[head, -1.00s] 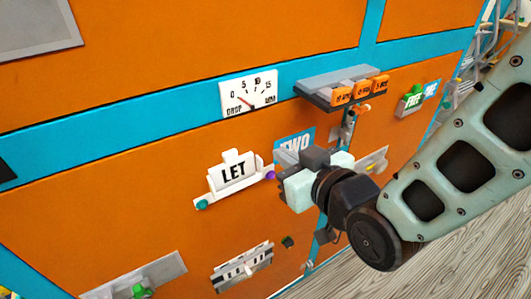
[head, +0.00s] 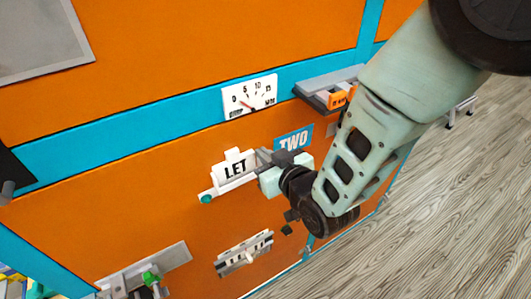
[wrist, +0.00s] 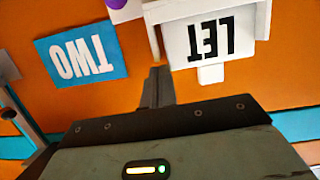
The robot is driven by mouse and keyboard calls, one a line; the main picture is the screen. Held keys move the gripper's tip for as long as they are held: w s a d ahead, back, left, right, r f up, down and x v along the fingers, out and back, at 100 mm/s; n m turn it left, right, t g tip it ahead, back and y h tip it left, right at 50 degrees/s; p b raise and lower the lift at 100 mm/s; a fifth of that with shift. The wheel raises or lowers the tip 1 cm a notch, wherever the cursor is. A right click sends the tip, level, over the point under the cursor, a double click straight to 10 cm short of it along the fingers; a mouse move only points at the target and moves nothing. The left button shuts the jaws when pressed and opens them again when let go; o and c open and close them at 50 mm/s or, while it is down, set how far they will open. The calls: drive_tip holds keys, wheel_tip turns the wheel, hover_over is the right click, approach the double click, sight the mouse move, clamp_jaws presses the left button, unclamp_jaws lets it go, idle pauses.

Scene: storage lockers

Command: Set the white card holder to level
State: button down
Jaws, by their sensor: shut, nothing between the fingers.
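The white card holder (head: 231,182) is on the orange locker front and carries a white card reading LET (head: 236,168). A teal knob (head: 207,199) is at its left end. In the head view its right end is behind my gripper. It slopes up to the right, about like the blue stripe; I cannot tell if it is exactly level. The wrist view shows the holder (wrist: 153,30) upside down, with a purple knob (wrist: 118,3) at the top edge. My gripper (head: 263,156) is shut and empty, at the holder's right end; contact is unclear. Its fingers also show in the wrist view (wrist: 157,84).
A white dial (head: 250,96) sits above, and a grey shelf (head: 318,84) with orange tags is at upper right. A slotted grey plate (head: 243,254) is below. The front left of the holder is clear.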

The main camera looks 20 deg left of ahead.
drive_tip(key=shift+f, duration=0.1)
drive_tip(key=b, duration=0.1)
drive_tip(key=f+b, duration=0.1)
drive_tip(key=b, duration=0.1)
drive_tip(key=shift+w+d+f, duration=0.15)
drive_tip(key=shift+d+f, duration=0.05)
drive_tip(key=shift+f, duration=0.05)
